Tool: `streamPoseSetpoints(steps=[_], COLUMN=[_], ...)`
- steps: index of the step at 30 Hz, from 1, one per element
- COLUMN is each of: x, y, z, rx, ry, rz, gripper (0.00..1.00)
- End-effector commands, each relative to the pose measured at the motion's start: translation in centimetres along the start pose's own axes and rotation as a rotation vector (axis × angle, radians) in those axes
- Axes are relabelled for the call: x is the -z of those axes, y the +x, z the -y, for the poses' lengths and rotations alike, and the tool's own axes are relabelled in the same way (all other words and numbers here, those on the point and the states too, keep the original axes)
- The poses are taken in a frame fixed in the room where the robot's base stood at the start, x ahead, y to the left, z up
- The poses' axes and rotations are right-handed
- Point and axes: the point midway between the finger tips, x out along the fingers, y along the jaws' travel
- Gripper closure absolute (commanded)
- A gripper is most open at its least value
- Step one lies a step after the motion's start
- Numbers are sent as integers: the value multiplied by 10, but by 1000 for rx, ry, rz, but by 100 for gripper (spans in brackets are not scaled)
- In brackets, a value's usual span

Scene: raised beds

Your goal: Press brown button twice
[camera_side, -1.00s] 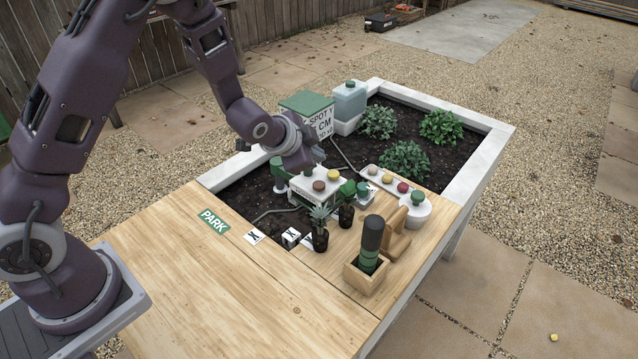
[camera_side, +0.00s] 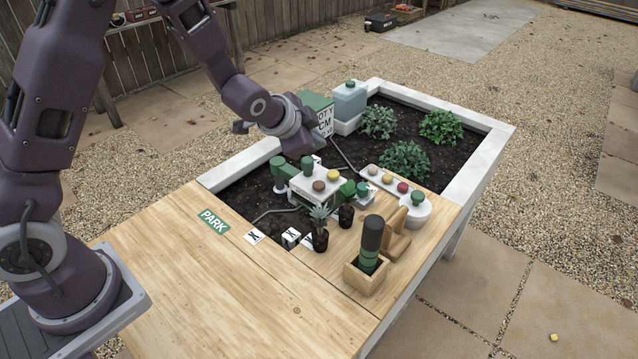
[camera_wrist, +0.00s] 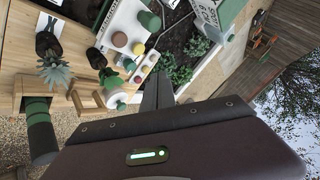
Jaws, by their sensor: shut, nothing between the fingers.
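The brown button (camera_side: 319,186) is a round cap on top of a white box (camera_side: 300,192), between a green knob (camera_side: 307,163) and a yellow button (camera_side: 333,175). In the wrist view the brown button (camera_wrist: 119,39) shows on the same box, left of the yellow one (camera_wrist: 138,48). My gripper (camera_wrist: 157,90) is shut and empty, its dark fingers together. In the side view my wrist hangs above and behind the box, clear of the brown button; the fingertips cannot be made out there.
A second strip with yellow (camera_side: 387,179) and red (camera_side: 403,187) buttons lies to the right. Small potted plants (camera_side: 320,232) and a wooden holder (camera_side: 366,276) with a dark-green cylinder stand in front. A lettered box (camera_side: 323,118) is behind. The wooden tabletop's left part is clear.

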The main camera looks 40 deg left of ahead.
Motion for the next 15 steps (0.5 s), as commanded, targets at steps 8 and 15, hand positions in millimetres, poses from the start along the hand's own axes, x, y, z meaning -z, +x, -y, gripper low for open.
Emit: streamPoseSetpoints(steps=[8,15], x=[-4,-22], y=[5,29], z=[-4,-21], rx=[-2,-2], ry=[1,2], rz=[3,4], gripper=[100,100])
